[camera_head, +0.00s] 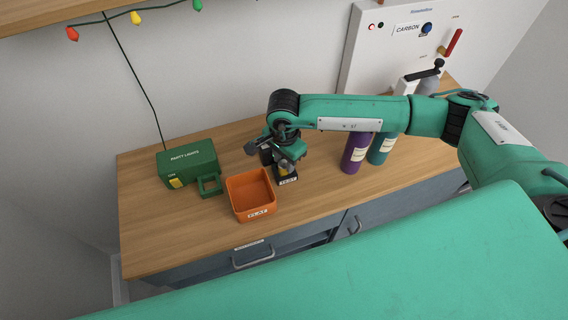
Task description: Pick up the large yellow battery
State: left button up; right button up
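My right gripper (272,155) points down over the wooden counter, just behind the orange bin. Its dark fingers look spread, but I cannot tell whether they hold something. A dark block with a small yellow patch (283,171) shows right below the gripper and is partly hidden by it. It may be the large yellow battery or its holder; I cannot tell which. A white label marks the front of its dark base (288,181). My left gripper is not in view.
An orange bin (250,195) stands in front of the gripper. A green box marked PARTY LIGHTS (187,160) is at left. Purple (354,155) and teal (381,150) cylinders stand right, beneath my arm. A white panel (400,28) is behind. The counter's left front (160,235) is clear.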

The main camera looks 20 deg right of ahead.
jog(key=shift+f, duration=0.45)
jog(key=shift+c, duration=0.2)
jog(key=c, duration=0.6)
grip_shut()
jog(key=shift+r, duration=0.15)
